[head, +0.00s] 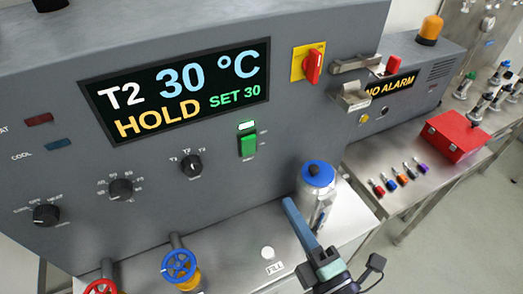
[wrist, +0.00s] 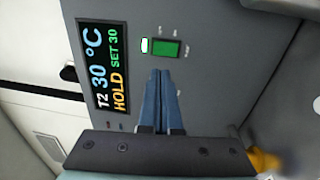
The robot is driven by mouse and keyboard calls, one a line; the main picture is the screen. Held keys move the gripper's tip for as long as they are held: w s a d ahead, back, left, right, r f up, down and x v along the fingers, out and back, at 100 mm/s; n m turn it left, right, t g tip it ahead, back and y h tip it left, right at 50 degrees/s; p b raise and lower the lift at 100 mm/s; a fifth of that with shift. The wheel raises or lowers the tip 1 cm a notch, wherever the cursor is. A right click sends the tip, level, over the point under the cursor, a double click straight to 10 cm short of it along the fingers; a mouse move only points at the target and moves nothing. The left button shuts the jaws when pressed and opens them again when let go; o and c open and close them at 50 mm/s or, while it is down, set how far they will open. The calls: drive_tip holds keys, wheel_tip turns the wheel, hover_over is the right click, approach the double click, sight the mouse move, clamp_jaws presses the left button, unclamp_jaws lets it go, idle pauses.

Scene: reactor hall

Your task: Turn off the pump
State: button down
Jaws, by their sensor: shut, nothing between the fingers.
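A green rocker switch (head: 248,146) sits on the front of the grey control panel, below the display, with a lit whitish-green lamp (head: 246,126) just above it. Its small lettering is too blurred to read surely. The switch also shows in the wrist view (wrist: 166,48), with the lamp (wrist: 145,45) beside it. My gripper (head: 288,203) is shut and empty, its blue fingers pointing toward the panel, below and right of the switch in the head view. In the wrist view its fingertips (wrist: 160,72) appear just below the switch; touching cannot be seen.
The display (head: 180,88) reads T2 30 °C, HOLD, SET 30. A metal canister with a blue cap (head: 318,175) stands close to my fingers. Black knobs (head: 121,189), a red switch on a yellow plate (head: 312,66) and a blue valve wheel (head: 179,266) are nearby.

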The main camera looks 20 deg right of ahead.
drive_tip(key=shift+w+r, duration=0.1)
drive_tip(key=p, duration=0.4)
approach(252, 142)
drive_tip(key=w, duration=0.5)
drive_tip(key=shift+w+r, duration=0.2)
drive_tip(key=shift+r, duration=0.2)
drive_tip(key=shift+w, duration=0.7)
drive_tip(key=shift+w+r, duration=0.25)
drive_tip(key=shift+s+f, duration=0.1)
drive_tip(key=shift+a, duration=0.1)
